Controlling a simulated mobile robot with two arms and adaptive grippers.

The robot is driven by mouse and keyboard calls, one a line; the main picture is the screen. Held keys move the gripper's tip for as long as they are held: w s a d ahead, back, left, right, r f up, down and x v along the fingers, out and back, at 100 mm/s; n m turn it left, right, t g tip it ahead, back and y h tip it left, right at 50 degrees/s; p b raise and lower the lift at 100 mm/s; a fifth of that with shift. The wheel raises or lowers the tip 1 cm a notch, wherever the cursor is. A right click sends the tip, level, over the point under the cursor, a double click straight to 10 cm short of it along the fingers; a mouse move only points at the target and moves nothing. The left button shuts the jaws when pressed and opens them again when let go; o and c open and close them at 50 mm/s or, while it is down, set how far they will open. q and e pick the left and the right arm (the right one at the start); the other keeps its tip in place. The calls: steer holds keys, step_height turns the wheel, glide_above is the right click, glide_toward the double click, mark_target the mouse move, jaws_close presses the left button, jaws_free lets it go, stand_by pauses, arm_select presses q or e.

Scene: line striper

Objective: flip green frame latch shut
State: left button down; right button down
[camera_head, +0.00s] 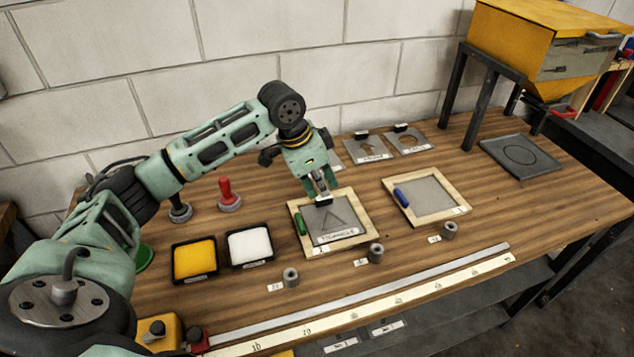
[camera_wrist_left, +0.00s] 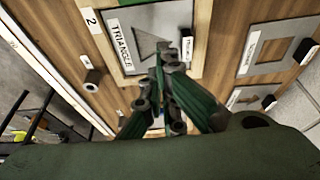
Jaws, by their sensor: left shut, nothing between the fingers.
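The green latch (camera_head: 300,224) lies along the left side of a pale wooden frame (camera_head: 357,244). A grey plate (camera_head: 325,222) marked TRIANGLE, with a triangular cut-out, sits inside this frame. My left gripper (camera_head: 324,197) is shut and empty over the far edge of the plate, to the right of and beyond the green latch. In the left wrist view the shut fingertips (camera_wrist_left: 160,62) show beside the TRIANGLE plate (camera_wrist_left: 140,30) and the frame. I cannot tell whether they touch the plate. My right gripper is not in view.
A second wooden frame (camera_head: 450,213) with a blue latch (camera_head: 402,196) stands to the right. Grey stencil plates (camera_head: 367,150) lie behind. Yellow (camera_head: 195,258) and white (camera_head: 250,245) trays and a red-handled tool (camera_head: 227,194) are at left. Small metal cylinders (camera_head: 291,277) stand in front.

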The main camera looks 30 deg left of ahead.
mark_target(300, 224)
arm_select(q)
steer(key=p+x, duration=0.1)
steer(key=x, duration=0.4)
steer(key=shift+w+d+f, duration=0.15)
steer(key=shift+f, duration=0.2)
steer(key=shift+s+a+f+p, duration=0.15)
steer(key=shift+s+a+p, duration=0.3)
steer(key=shift+s+a, duration=0.1)
steer(key=shift+s+a+f+p, duration=0.15)
steer(key=shift+s+a+p, duration=0.3)
steer(key=shift+s, duration=0.05)
steer(key=shift+s+a, duration=0.3)
steer(key=shift+s, duration=0.15)
steer(key=shift+w, duration=0.15)
steer(key=shift+d, duration=0.1)
